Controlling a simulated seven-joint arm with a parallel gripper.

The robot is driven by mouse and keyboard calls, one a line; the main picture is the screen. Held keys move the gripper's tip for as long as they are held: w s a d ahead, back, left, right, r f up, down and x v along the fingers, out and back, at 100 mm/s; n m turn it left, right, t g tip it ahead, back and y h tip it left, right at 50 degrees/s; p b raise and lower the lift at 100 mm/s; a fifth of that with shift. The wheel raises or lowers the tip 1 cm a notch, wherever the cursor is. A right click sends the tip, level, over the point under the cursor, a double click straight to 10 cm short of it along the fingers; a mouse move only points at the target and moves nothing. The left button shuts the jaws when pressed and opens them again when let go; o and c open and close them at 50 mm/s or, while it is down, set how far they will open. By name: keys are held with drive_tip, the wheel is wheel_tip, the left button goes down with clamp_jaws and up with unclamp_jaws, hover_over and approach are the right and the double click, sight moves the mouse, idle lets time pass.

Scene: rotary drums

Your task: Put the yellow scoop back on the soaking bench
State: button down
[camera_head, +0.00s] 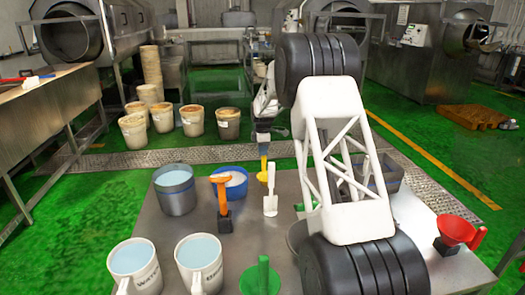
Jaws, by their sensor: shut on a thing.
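The yellow scoop (263,170) hangs below my gripper (262,138), near the far edge of the steel bench (250,250) in front of me. My gripper is shut on its upper end. The scoop is small in the picture, and I cannot tell whether its lower end touches the bench. It appears just behind the white scoop (270,203) and right of the blue tub (231,183). My arm hides much of the bench's right half.
An orange scoop (222,200) in a dark stand, a grey pot (175,190), two white mugs (135,268), a green scoop (262,280) and a red funnel-like scoop (455,232) crowd the bench. A grey bin (385,172) is partly behind my arm.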

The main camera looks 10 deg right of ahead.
drive_tip(key=shift+f, duration=0.15)
drive_tip(key=c, duration=1.1)
unclamp_jaws()
wheel_tip(320, 180, up, 12)
drive_tip(key=shift+r, duration=0.15)
drive_tip(key=shift+s+r, duration=0.1)
